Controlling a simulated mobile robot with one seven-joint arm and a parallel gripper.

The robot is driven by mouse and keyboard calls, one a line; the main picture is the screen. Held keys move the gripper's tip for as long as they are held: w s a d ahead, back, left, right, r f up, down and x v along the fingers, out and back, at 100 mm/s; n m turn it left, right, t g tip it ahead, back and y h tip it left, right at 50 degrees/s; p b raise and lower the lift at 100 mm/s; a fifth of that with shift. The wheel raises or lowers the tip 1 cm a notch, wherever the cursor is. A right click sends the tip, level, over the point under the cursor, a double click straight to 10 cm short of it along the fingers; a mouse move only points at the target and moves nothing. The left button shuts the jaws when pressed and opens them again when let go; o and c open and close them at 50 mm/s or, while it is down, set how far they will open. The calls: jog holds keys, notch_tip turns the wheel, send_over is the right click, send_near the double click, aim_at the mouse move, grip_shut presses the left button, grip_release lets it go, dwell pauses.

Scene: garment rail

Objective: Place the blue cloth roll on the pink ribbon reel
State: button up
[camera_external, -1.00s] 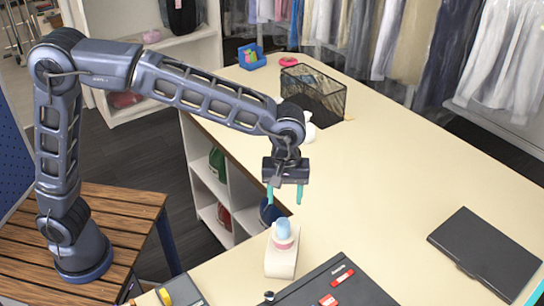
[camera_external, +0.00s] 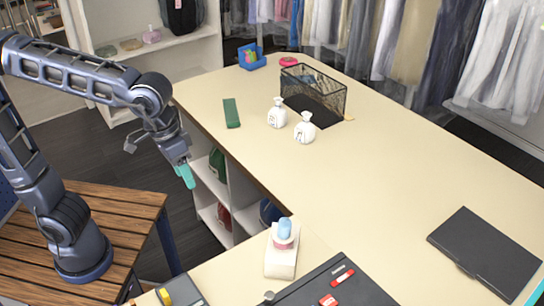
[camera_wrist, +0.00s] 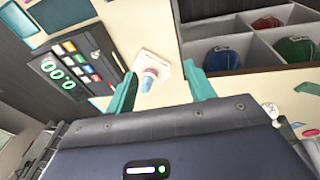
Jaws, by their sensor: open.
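The blue cloth roll (camera_external: 284,228) stands upright on top of the pink ribbon reel (camera_external: 285,242), which sits on a white block (camera_external: 280,263) near the table's front edge. The same stack shows between my fingers in the wrist view, with the blue roll (camera_wrist: 147,82), the pink reel (camera_wrist: 152,72) and the white block (camera_wrist: 148,60). It is some way off there, not in my grasp. My gripper (camera_external: 186,175) is open and empty, tilted, left of the table edge and well apart from the stack. The wrist view shows its two teal fingers (camera_wrist: 159,70) spread.
A black flat case (camera_external: 485,250) lies at right. Cubbies with caps (camera_external: 222,190) sit under the table edge. The table's middle is clear.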

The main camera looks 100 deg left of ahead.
jog(key=s+d+f+m+t, duration=0.1)
jog(key=s+m, duration=0.3)
jog(key=s, duration=0.5)
jog(key=s+d+f+m+t, duration=0.1)
jog(key=s+f+m, duration=0.3)
jog(key=s, duration=0.5)
jog(key=shift+d+m, duration=0.25)
jog(key=shift+m, duration=0.05)
